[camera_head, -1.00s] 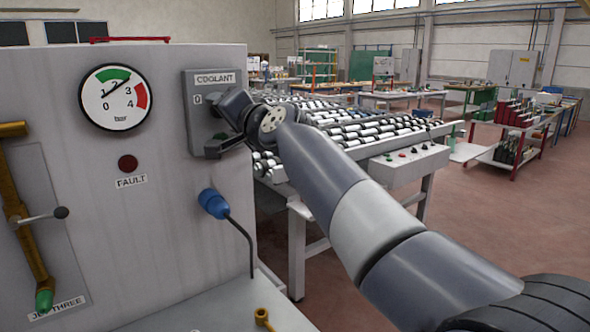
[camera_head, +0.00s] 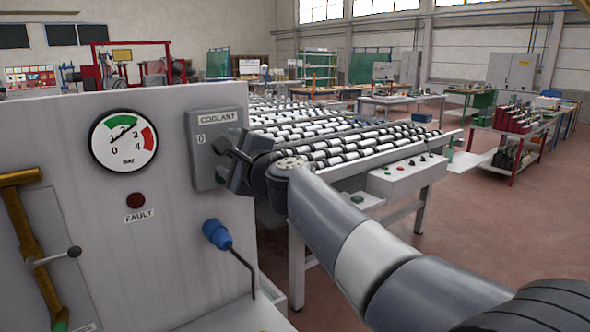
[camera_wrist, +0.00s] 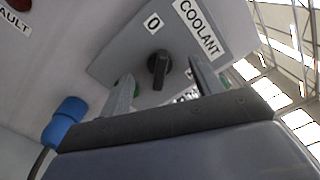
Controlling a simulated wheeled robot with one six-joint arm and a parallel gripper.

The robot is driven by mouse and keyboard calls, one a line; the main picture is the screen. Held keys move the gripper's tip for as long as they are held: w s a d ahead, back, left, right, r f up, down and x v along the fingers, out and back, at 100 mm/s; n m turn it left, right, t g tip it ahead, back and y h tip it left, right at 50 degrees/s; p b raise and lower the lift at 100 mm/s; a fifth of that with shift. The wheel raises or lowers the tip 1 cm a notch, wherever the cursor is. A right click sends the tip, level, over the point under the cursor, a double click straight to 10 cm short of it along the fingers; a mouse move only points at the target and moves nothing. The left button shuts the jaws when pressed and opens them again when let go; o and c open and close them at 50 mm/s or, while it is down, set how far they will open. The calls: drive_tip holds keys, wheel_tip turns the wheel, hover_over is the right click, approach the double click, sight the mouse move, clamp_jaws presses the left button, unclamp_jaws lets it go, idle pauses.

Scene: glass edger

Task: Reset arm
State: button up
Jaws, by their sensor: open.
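My gripper (camera_head: 232,166) is at the right side of the grey machine panel, in front of the coolant switch plate (camera_head: 199,143). In the wrist view my gripper (camera_wrist: 160,80) has its two fingers spread apart. The black coolant knob (camera_wrist: 158,66) shows between and beyond the fingers, and I see no contact with it. The plate carries the label COOLANT and a 0 mark. In the head view the knob is mostly hidden behind my gripper. My arm reaches in from the lower right.
A pressure gauge (camera_head: 123,141), a dark red fault lamp (camera_head: 136,200) and a blue plug (camera_head: 216,233) with a cable are on the panel. A yellow pipe (camera_head: 27,230) with a lever stands at left. A roller conveyor (camera_head: 345,145) is behind my arm. Open floor lies right.

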drive_tip(key=m, duration=0.1)
drive_tip(key=s+d+m+p, duration=0.1)
drive_tip(key=m, duration=0.1)
drive_tip(key=shift+s, duration=0.2)
drive_tip(key=shift+d+r, duration=0.1)
drive_tip(key=shift+d, duration=0.05)
idle(0.4)
